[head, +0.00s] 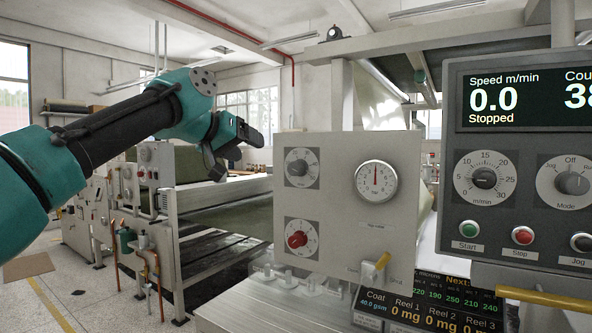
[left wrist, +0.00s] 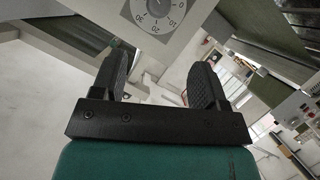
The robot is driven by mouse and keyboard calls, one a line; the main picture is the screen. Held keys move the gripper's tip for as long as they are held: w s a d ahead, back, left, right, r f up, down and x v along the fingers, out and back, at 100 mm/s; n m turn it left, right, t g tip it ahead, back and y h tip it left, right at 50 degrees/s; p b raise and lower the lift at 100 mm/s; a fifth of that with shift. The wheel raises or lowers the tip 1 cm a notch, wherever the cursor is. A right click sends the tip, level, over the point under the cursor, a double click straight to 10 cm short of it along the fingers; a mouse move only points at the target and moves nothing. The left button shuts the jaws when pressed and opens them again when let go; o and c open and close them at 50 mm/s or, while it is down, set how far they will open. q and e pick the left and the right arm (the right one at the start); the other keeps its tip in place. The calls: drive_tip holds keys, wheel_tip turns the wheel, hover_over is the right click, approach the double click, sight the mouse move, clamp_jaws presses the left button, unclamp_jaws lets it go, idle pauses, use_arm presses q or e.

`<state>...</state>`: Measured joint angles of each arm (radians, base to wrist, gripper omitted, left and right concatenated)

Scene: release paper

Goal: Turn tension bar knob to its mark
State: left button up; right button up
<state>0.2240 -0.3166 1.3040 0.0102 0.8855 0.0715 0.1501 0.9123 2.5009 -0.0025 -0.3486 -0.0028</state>
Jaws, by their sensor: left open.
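The light grey panel (head: 340,220) carries a grey knob (head: 298,168) on a dark square plate at upper left. A red knob (head: 297,239) sits below it on a similar plate. A round white gauge (head: 376,181) with a red needle is at the right. The labels are too small to tell which knob is the tension bar knob. My left gripper (head: 238,155) is open and empty, left of the panel and apart from it. Its two black fingers show spread in the left wrist view (left wrist: 160,80), below a numbered dial (left wrist: 158,12). My right gripper is not in view.
A dark control console (head: 460,235) with a speed display, dials and push buttons stands at the right. A yellow-handled lever (head: 375,268) juts from the panel's bottom edge. A weight display (head: 425,300) is below. Rollers and machine frames fill the left background.

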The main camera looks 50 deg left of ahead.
sight(292, 168)
use_arm(q)
drive_tip(key=shift+w, duration=0.1)
drive_tip(key=x, duration=1.7)
drive_tip(key=shift+w+f, duration=0.1)
drive_tip(key=shift+f, duration=0.1)
drive_tip(key=shift+c, duration=0.2)
drive_tip(key=c, duration=0.9)
